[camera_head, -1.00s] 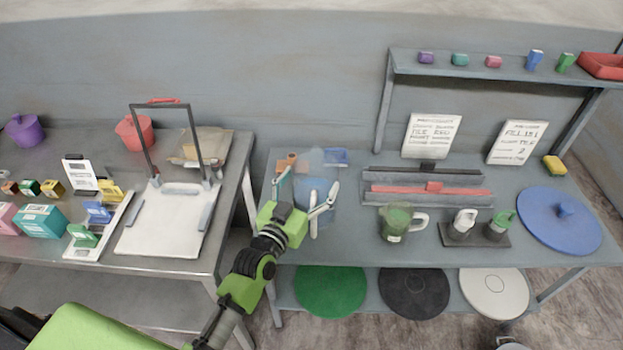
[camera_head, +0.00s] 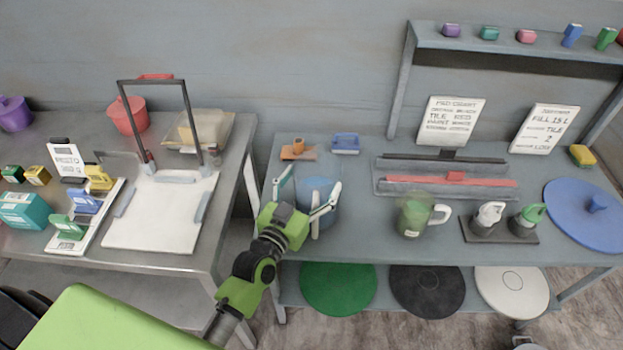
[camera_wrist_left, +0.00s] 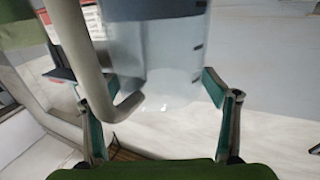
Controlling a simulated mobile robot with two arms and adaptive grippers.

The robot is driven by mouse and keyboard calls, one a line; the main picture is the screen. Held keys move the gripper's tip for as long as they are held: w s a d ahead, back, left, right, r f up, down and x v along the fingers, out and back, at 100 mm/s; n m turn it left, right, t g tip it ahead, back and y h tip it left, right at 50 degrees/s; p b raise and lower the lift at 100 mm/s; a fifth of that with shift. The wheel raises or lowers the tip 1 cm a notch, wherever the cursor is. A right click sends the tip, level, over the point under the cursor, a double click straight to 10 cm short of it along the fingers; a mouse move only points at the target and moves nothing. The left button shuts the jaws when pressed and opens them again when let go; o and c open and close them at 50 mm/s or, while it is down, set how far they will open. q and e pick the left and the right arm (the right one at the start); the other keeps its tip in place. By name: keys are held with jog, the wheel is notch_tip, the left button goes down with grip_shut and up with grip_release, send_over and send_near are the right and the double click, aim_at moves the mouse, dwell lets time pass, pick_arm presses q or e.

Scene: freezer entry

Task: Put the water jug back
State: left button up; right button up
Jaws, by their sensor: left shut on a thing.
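The water jug (camera_head: 318,188) is a see-through bluish vessel over the left part of the right-hand bench. My left gripper (camera_head: 303,198) is shut on it, with one finger on each side in the head view. In the left wrist view the clear jug (camera_wrist_left: 165,65) fills the upper middle, and its pale grey handle (camera_wrist_left: 78,45) comes down beside the left finger. I cannot tell whether its base touches the bench. My right gripper is in neither view.
A blue tray (camera_head: 345,143) lies behind the water jug. A gap separates the left-hand table (camera_head: 225,210).

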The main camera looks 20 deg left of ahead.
pick_arm(q)
jog(key=shift+d+r, duration=0.1)
jog(key=shift+r, duration=0.25)
jog(key=shift+s, duration=0.25)
jog(key=o, duration=1.7)
jog(key=shift+s+f, duration=0.1)
jog(key=shift+f, duration=0.3)
jog(key=shift+c, duration=0.2)
jog(key=o, duration=0.4)
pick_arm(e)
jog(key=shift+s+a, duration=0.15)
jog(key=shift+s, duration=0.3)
pick_arm(q)
jog(key=shift+r, duration=0.15)
jog(key=s+a+b, duration=0.1)
jog(key=s+b, duration=0.1)
jog(key=s, duration=1)
jog(key=shift+a, duration=0.15)
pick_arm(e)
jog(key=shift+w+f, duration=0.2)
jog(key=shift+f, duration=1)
pick_arm(q)
jog(key=shift+w+r, duration=0.1)
